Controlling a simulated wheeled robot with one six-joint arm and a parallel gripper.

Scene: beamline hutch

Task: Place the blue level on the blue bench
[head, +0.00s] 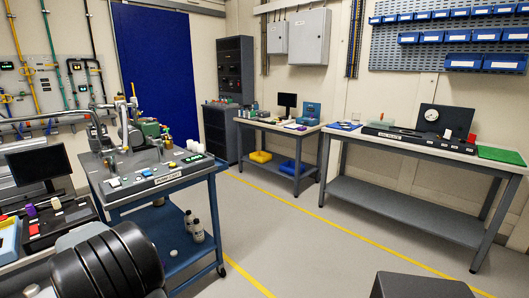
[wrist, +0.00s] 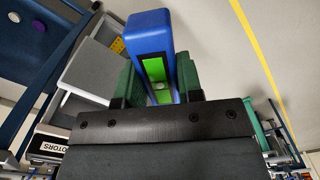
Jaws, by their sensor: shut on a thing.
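The blue level (wrist: 150,34), a blue block with bright green panels, is in my gripper (wrist: 160,72) in the wrist view. The dark green fingers are shut on its two sides, and its far end sticks out beyond them. The level does not show in the head view, where my dark arm covers the lower left. A bench with a blue frame and a dark top (head: 118,190) stands left of centre in the head view. Two other benches have grey-blue frames; I cannot tell for sure which is the blue bench.
The blue-framed bench carries pipework and small parts, with bottles (head: 193,227) on its lower shelf. A long bench (head: 355,133) at right holds a black plate and a green mat (head: 500,155). A smaller bench (head: 268,125) stands at the back. Floor between them is clear.

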